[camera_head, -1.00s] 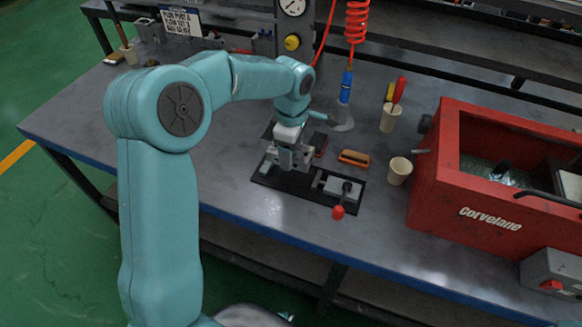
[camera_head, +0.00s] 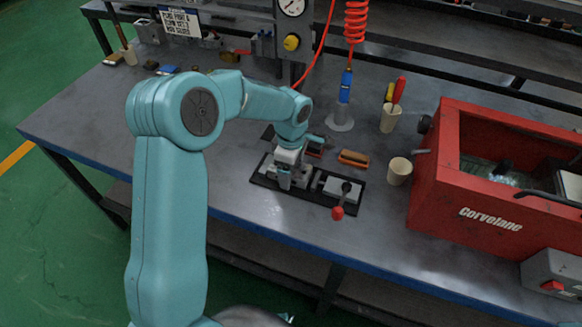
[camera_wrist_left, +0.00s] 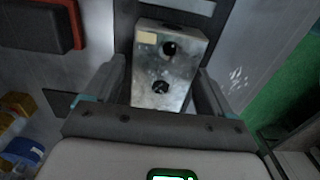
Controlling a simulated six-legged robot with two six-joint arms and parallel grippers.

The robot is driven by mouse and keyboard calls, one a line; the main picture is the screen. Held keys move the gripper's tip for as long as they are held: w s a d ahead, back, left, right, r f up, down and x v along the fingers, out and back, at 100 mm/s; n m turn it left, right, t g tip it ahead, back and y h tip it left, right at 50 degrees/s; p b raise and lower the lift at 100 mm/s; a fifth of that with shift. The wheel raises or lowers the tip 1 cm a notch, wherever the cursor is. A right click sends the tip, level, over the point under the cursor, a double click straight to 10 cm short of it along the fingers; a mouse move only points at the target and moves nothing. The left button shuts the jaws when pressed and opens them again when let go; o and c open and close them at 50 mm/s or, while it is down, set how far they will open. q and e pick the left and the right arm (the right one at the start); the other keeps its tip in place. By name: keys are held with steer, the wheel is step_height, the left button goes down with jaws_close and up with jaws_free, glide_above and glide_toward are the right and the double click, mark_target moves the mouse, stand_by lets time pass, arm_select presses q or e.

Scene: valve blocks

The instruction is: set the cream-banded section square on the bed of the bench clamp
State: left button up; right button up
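The section is a grey metal block (camera_wrist_left: 168,75) with round dark holes and a small cream patch on one corner, seen in the left wrist view. My left gripper (camera_head: 288,166) is low over the left part of the bench clamp (camera_head: 338,190), with its fingers on either side of the block. The block (camera_head: 287,180) shows under the gripper in the head view, just above or on the clamp bed; I cannot tell whether it touches. In the left wrist view the block lies at a slight angle between the fingers (camera_wrist_left: 163,88). My right gripper is out of view.
The clamp's red-knobbed lever (camera_head: 338,212) stands right of the gripper. Behind are a brown-topped block (camera_head: 354,158) and a cream cup (camera_head: 399,171). A red machine (camera_head: 480,190) fills the right. The bench's left front is clear.

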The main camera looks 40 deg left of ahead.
arm_select(q)
steer(key=shift+s, duration=0.1)
steer(key=shift+r, duration=0.5)
step_height(320, 180, up, 11)
steer(key=shift+r, duration=0.2)
steer(key=shift+p, duration=0.35)
